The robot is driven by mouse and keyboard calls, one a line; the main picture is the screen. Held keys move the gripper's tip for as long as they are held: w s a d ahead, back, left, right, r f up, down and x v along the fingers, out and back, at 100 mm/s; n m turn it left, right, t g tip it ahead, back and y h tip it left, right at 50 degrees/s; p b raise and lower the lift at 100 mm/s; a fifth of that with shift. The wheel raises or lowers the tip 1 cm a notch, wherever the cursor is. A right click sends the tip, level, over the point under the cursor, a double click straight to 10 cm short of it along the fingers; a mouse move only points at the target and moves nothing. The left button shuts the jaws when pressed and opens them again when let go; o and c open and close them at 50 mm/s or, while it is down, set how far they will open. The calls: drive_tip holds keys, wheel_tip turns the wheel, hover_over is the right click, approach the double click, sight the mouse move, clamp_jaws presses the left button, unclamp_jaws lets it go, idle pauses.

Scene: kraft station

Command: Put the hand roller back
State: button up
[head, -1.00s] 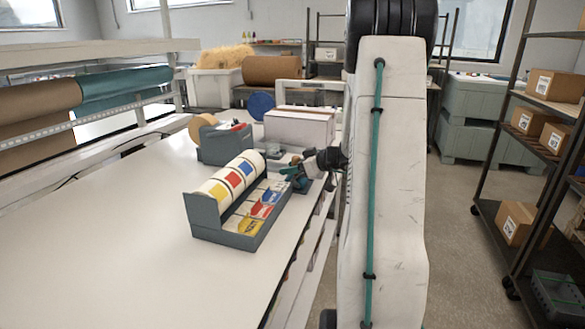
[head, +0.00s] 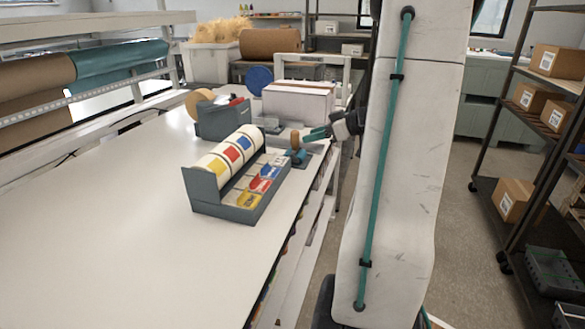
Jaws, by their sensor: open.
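The hand roller (head: 296,141) shows as a small brown upright handle with a teal part below it. It stands at the right edge of the white table, on or in a small dark grey base (head: 304,161), just behind the right end of the label dispenser. My gripper (head: 312,134), with teal fingers, is open just right of the handle and points left at it. The fingers appear close to the handle's top; whether they touch it is too small to tell. My arm hides what lies behind it on the right.
A grey label dispenser (head: 238,215) with several coloured rolls stands on the white table (head: 110,225). Behind it are a tape dispenser (head: 222,122) and a white box (head: 298,102). The table's left and front are clear. A shelf rack with cartons (head: 510,201) stands at right.

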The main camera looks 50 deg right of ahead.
drive_tip(key=a+r+g, duration=0.1)
drive_tip(key=a, duration=0.3)
drive_tip(key=w+a+r+g+y, duration=0.1)
drive_tip(key=a, duration=0.4)
drive_tip(key=w+a+g+y, duration=0.1)
drive_tip(key=a, duration=0.3)
drive_tip(key=shift+w+a+r+n, duration=0.2)
drive_tip(key=shift+a+r+n, duration=0.05)
drive_tip(key=shift+r+n, duration=0.15)
drive_tip(key=s+a+r+g, duration=0.1)
drive_tip(key=s+a+g, duration=0.25)
drive_tip(key=a, duration=0.95)
drive_tip(key=s+a+m+g+h, duration=0.3)
drive_tip(key=s+a+h, duration=0.3)
drive_tip(key=s+a, duration=0.6)
drive_tip(key=s+g, duration=0.1)
drive_tip(key=s, duration=0.3)
drive_tip(key=shift+s+f+m, duration=0.3)
drive_tip(key=shift+f, duration=0.1)
drive_tip(key=shift+a+g, duration=0.1)
drive_tip(key=shift+g, duration=0.15)
